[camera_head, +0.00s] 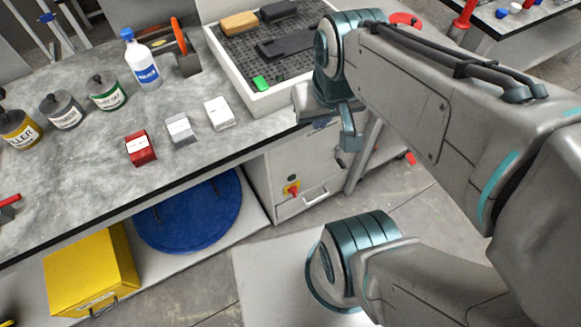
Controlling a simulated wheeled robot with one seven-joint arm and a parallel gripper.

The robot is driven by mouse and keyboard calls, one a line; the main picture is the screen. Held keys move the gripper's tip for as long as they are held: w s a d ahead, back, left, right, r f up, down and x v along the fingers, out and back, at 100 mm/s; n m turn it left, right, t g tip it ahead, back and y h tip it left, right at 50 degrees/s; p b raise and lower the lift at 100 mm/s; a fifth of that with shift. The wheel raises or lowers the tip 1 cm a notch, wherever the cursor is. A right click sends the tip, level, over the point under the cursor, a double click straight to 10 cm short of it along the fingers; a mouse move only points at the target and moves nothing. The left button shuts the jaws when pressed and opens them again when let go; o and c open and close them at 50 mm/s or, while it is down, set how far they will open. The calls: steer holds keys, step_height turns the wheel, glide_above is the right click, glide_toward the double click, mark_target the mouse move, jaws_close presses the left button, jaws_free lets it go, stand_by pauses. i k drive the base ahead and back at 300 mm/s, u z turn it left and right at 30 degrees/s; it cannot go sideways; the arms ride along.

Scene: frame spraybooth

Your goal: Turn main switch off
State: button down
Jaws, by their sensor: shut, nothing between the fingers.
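The exact angle of the knob is too small to tell. My gripper (347,146) points down near the bench's front right corner. It appears up and to the right of the switch, apart from it. It is shut and empty, and the arm links partly cover the area behind it.
The workbench (75,190) holds several cans, a white bottle (143,65), three small boxes and a perforated tray (262,103). A blue round lid (190,215) and a yellow box (92,270) stand below. Floor in front of the cabinet shows a pale panel (265,280).

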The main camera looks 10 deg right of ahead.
mark_target(293, 190)
steer(key=u, duration=0.8)
steer(key=k, duration=1.2)
steer(key=z, duration=1.3)
steer(key=i, duration=0.5)
steer(key=z, duration=0.05)
